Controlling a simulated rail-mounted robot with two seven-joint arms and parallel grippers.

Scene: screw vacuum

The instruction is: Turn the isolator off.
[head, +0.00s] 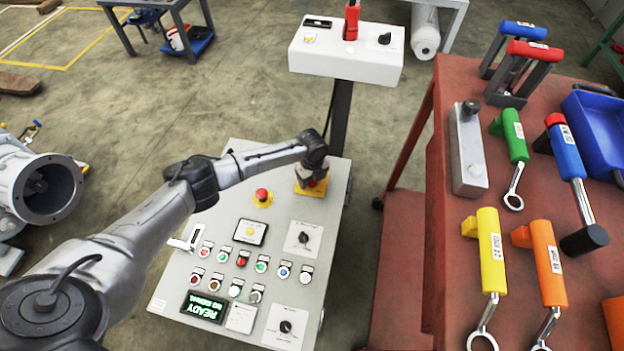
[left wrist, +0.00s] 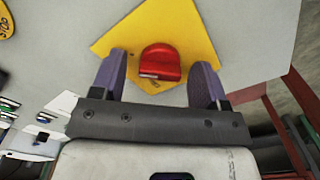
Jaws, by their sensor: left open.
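The isolator is a red rotary knob (left wrist: 160,61) on a yellow square plate (left wrist: 122,36), seen close up in the left wrist view. In the head view its yellow plate (head: 304,189) sits at the upper right of the grey control panel (head: 228,165), and my gripper hides most of the knob. My left gripper (head: 313,176) is over the isolator. In the left wrist view its two open fingers (left wrist: 160,66) stand on either side of the knob, with gaps on both sides. I cannot tell how deep the fingers reach. My right gripper is not in view.
A red emergency button (head: 262,195) on a yellow base sits left of the isolator. Several small buttons and two black rotary switches are lower on the panel. A white box (head: 345,60) stands beyond. A red table (head: 450,220) with several tools is on the right.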

